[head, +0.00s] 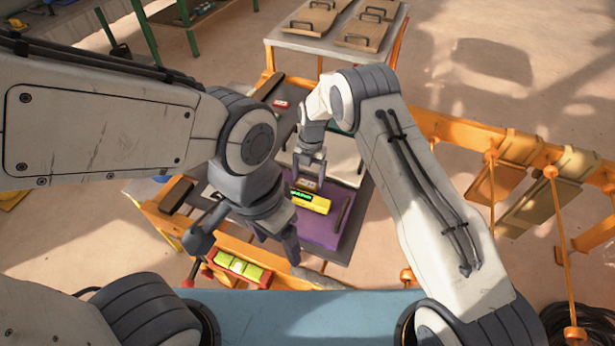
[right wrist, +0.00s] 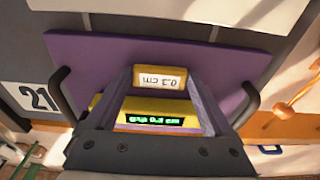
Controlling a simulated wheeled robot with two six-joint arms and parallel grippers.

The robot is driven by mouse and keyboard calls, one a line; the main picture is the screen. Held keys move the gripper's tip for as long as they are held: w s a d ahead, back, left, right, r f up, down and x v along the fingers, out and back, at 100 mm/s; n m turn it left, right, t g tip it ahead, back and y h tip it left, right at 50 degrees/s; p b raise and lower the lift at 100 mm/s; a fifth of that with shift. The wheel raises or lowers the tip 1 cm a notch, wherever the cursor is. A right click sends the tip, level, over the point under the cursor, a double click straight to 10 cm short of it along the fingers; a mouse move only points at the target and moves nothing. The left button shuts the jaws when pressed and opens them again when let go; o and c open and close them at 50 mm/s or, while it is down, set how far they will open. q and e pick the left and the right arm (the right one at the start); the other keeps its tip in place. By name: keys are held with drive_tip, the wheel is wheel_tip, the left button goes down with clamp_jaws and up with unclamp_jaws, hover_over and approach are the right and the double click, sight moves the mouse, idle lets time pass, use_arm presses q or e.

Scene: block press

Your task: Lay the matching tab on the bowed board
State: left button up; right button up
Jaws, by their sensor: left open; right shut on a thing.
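My right gripper (head: 309,176) is shut on a small tab, hanging over the purple board. In the right wrist view the tab (right wrist: 160,78) is tan with a white label that seems to read 0.3 cm, upside down. The bowed board (head: 324,234) is purple with a black handle at each end; it also fills the right wrist view (right wrist: 95,60). A yellow gauge (head: 318,204) lies on it, with a lit green display (right wrist: 152,120) that seems to show a 0.3 cm gap. I cannot tell whether the tab touches the board. My left gripper (head: 280,246) is open, left of and nearer than the board.
A red-edged tray (head: 262,282) of yellow-green blocks is at the near left. Another small tab with a red edge (head: 281,104) lies behind on the dark table. Wooden boards with handles (head: 313,17) lie on a far table. An orange rail (head: 480,133) runs at right.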

drive_tip(key=shift+f, duration=0.15)
drive_tip(key=shift+f, duration=0.1)
drive_tip(key=o, duration=1.1)
drive_tip(key=shift+r, duration=0.2)
drive_tip(key=shift+w+r, duration=0.1)
drive_tip(key=shift+r, duration=0.2)
drive_tip(key=r, duration=0.3)
drive_tip(key=w+r+b, duration=0.1)
drive_tip(key=r, duration=0.7)
drive_tip(key=shift+w+d+b, duration=0.25)
drive_tip(key=shift+d+b, duration=0.05)
drive_tip(key=shift+b, duration=0.1)
